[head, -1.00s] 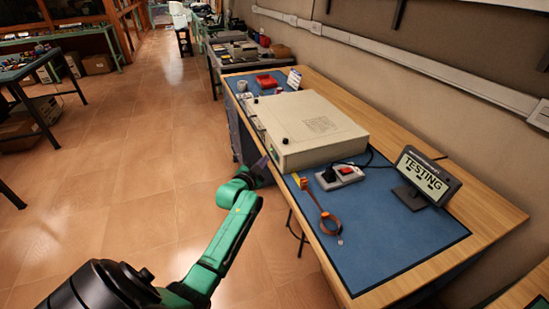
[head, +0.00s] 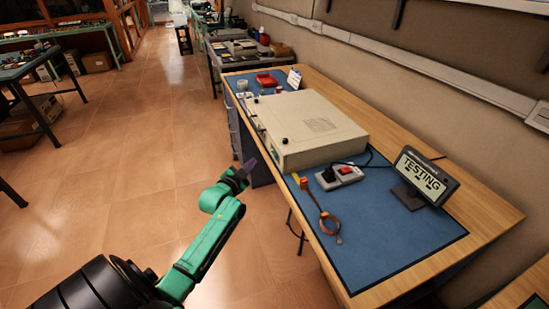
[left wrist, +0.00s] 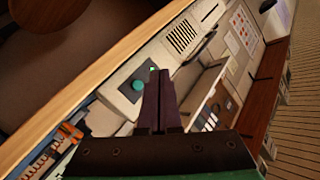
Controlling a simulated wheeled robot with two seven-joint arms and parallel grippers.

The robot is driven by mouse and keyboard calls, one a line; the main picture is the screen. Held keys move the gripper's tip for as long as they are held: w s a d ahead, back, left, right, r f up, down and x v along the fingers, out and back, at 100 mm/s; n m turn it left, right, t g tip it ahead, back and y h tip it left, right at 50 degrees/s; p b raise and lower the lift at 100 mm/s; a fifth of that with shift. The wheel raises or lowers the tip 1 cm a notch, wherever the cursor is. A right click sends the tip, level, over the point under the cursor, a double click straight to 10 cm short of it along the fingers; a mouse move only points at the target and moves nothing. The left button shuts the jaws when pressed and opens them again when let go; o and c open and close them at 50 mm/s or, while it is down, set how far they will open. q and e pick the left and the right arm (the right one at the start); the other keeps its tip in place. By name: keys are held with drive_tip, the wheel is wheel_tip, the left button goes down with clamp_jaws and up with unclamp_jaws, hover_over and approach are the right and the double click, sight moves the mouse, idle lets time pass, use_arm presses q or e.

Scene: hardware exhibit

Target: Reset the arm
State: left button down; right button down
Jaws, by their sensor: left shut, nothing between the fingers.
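My left arm is green and comes in from the lower left in the head view. Its dark gripper (head: 249,164) is beside the left edge of the workbench, near the front left corner of the beige box, with floor and the bench side behind it. In the left wrist view the two dark fingers (left wrist: 163,74) lie together, shut with nothing between them. The beige box (head: 318,125) rests on the blue mat (head: 400,240) on the wooden bench. My right gripper is not in view.
On the mat are a small switch box (head: 339,177) with a red button, an orange strap with a ring (head: 329,223), and a display reading TESTING (head: 425,178). A red tray (head: 267,80) is at the far end.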

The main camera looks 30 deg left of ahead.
use_arm(q)
drive_tip(key=shift+f, duration=0.1)
drive_tip(key=s+d+f+n+g+h, duration=0.15)
drive_tip(key=s+f, duration=0.25)
drive_tip(key=f, duration=0.5)
drive_tip(key=s+d+f+g, duration=0.3)
drive_tip(key=s+f, duration=0.2)
drive_tip(key=f, duration=0.4)
drive_tip(key=s+d+f+g, duration=0.2)
drive_tip(key=s+d+f, duration=0.15)
drive_tip(key=f, duration=0.55)
drive_tip(key=s+d+f+g, duration=0.2)
drive_tip(key=s+f, duration=0.3)
drive_tip(key=s, duration=0.5)
drive_tip(key=s+d+f+n+g+h, duration=0.1)
drive_tip(key=s+d+f+g, duration=0.2)
drive_tip(key=s, duration=0.8)
drive_tip(key=s+d+f+g, duration=0.3)
drive_tip(key=s+d+f, duration=0.2)
drive_tip(key=s+f, duration=0.3)
drive_tip(key=s, duration=0.2)
drive_tip(key=shift+s+d+f+h, duration=0.2)
drive_tip(key=shift+s+f+h, duration=0.15)
drive_tip(key=shift+s+f, duration=0.05)
drive_tip(key=shift+g, duration=0.25)
